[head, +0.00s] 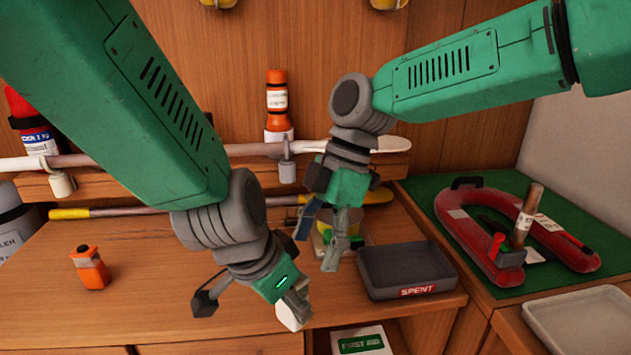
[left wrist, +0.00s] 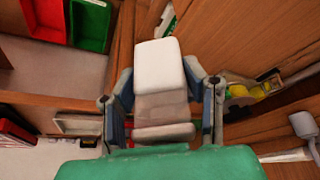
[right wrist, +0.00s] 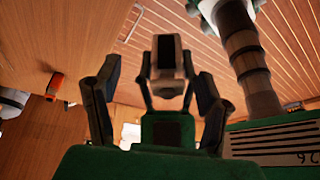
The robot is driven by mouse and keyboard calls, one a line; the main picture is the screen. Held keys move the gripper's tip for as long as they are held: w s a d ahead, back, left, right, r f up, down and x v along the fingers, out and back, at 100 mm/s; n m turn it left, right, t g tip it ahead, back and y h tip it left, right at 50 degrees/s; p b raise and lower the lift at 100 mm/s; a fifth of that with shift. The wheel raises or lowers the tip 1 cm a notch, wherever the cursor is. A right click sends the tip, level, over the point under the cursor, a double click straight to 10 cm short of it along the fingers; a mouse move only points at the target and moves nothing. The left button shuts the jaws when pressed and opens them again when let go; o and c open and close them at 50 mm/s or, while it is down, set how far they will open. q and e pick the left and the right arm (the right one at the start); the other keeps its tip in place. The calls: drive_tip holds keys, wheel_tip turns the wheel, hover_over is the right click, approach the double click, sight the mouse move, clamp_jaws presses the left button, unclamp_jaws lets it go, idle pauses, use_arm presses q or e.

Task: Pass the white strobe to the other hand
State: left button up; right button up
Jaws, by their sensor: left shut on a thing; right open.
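The white strobe (head: 287,317) is in my left gripper (head: 297,297), above the front edge of the wooden bench. In the left wrist view the strobe (left wrist: 160,66) is a pale block with a clear lower part, between the two fingers of the left gripper (left wrist: 162,92). My right gripper (head: 338,248) is higher and to the right, fingers pointing down, apart from the strobe. In the right wrist view the fingers of the right gripper (right wrist: 153,90) are spread. A dark-faced grey part shows between them; I cannot tell what it is.
A grey tray labelled SPENT (head: 407,270) stands right of the grippers. A red horseshoe float (head: 463,226) lies on a green mat at the right. An orange bottle (head: 90,268) stands at the left. A rail (head: 262,149) runs behind. The bench's middle left is clear.

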wheel_tip(320, 180, up, 10)
drive_tip(key=n, duration=0.4)
drive_tip(key=x, duration=1.2)
drive_tip(key=shift+s+d, duration=0.25)
drive_tip(key=shift+s, duration=0.15)
drive_tip(key=c, duration=1.3)
use_arm(q)
drive_tip(key=o, duration=1.4)
drive_tip(key=shift+r, duration=0.15)
